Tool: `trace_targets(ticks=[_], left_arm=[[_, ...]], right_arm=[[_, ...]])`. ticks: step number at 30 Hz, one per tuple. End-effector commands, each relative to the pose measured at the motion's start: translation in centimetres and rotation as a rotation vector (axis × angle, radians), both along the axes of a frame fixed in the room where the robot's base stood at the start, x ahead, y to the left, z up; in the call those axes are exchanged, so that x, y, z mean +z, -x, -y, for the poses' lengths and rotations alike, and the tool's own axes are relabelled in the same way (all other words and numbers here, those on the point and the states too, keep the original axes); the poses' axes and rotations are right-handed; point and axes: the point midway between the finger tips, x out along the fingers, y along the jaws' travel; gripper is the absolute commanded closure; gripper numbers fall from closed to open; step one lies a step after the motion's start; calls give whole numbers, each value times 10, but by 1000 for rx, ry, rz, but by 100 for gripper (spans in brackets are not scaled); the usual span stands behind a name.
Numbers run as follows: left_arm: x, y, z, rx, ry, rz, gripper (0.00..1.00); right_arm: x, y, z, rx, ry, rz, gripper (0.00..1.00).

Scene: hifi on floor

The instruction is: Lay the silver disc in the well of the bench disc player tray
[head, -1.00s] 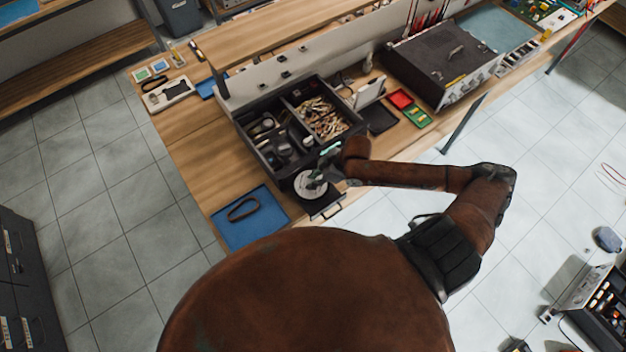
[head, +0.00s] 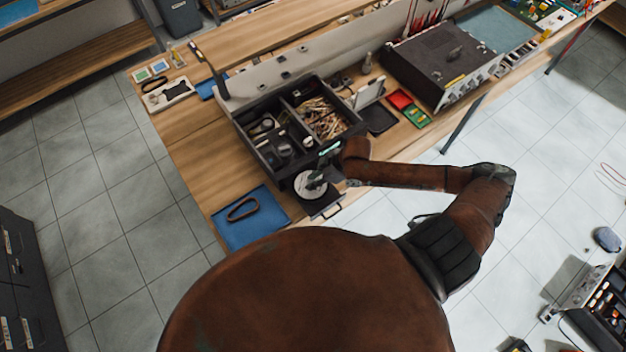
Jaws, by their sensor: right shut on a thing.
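The silver disc (head: 304,190) is a pale round plate at the front edge of the bench. My right gripper (head: 316,182) is shut on it from above, and its fingers cover part of the disc. The disc player tray (head: 324,207) is a dark flat piece that juts out past the bench edge under and beside the disc. The disc overlaps the tray; I cannot tell whether it touches the well. My left gripper is not in view.
A dark divided box (head: 272,150) with small parts stands just behind the disc. A blue mat (head: 240,232) with a brown band lies to the left. A large dark device (head: 440,62) stands at the back right. Bare wood lies left of the box.

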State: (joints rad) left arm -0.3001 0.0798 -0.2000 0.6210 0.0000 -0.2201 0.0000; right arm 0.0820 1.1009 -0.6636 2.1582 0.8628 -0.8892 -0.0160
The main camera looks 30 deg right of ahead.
Motion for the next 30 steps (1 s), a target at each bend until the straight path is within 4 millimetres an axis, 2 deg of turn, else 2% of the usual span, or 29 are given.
trace_targets(ticks=[30], left_arm=[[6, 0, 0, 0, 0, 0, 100]], right_arm=[[0, 0, 0, 0, 0, 0, 97]])
